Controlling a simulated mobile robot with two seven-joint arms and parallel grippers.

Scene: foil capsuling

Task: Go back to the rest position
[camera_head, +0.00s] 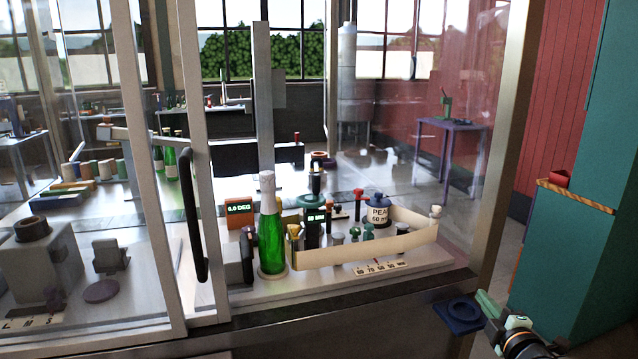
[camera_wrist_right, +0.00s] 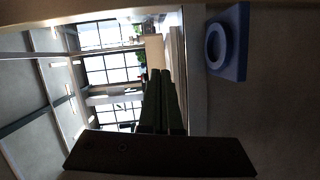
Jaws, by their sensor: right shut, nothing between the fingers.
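My right gripper (camera_head: 490,306) is at the lower right of the head view, outside the glass enclosure, beside the dark blue square piece with a round ring. In the right wrist view the fingers of my right gripper (camera_wrist_right: 162,92) lie close together with nothing between them. My left gripper shows in neither view. A green bottle (camera_head: 271,236) with a pale top stands upright on a small round base inside the enclosure, well left of my right gripper.
The blue ring piece (camera_head: 461,315) sits at the bench's front edge and shows in the wrist view (camera_wrist_right: 228,44). A cream low-walled tray (camera_head: 405,245) holds small parts. A black door handle (camera_head: 194,215) and a metal post (camera_head: 497,140) stand in front. A teal cabinet (camera_head: 560,260) stands right.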

